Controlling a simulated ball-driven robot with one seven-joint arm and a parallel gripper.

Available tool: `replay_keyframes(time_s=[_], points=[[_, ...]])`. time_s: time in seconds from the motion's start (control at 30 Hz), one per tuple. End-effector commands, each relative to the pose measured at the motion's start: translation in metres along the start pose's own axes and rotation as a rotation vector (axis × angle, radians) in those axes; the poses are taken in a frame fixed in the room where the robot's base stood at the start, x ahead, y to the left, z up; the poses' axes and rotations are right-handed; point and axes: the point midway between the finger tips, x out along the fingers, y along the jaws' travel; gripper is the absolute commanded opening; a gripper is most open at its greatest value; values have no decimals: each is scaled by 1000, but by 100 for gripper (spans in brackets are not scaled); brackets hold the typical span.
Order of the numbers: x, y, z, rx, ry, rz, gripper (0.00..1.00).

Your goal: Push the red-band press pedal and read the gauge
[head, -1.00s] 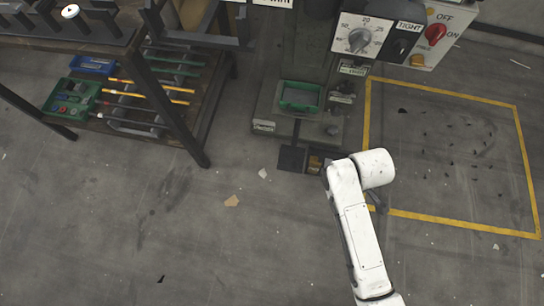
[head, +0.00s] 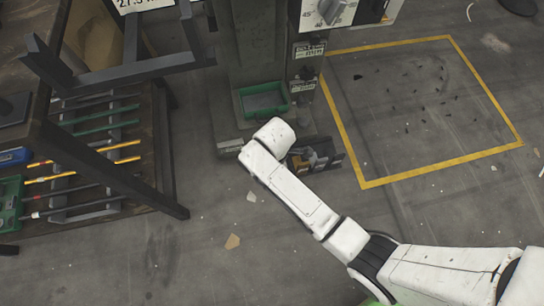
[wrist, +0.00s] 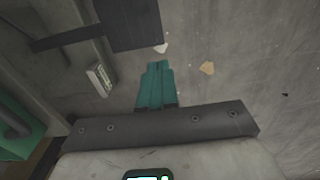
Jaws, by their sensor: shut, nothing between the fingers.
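The press (head: 252,50) stands at the upper middle of the head view, with a green tray (head: 285,108) on its base. In the wrist view a dark flat pedal plate (wrist: 132,22) on a bar (wrist: 65,38) lies at the top. My gripper (wrist: 157,66) shows teal fingers that are shut and empty, below and apart from the pedal plate in that picture. A white dial with a knob (head: 332,10) is cut off at the head view's top edge. I see no red band and cannot read a gauge.
A workbench (head: 100,165) with rods stands at the left. A yellow floor outline (head: 440,168) lies right. The front floor is clear apart from chips.

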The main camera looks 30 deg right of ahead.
Motion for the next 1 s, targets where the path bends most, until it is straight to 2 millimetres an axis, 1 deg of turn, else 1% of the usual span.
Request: replay_keyframes(time_s=[0.13,0.23,0.37,0.7,0.83,1.0], points=[[5,0,0,1,0,-1,0],[16,0,0,1,-1,-2,0],[40,0,0,1,-1,-2,0],[108,0,0,1,-1,-2,0],[125,0,0,1,0,0,0],[137,0,0,1,0,0,0]])
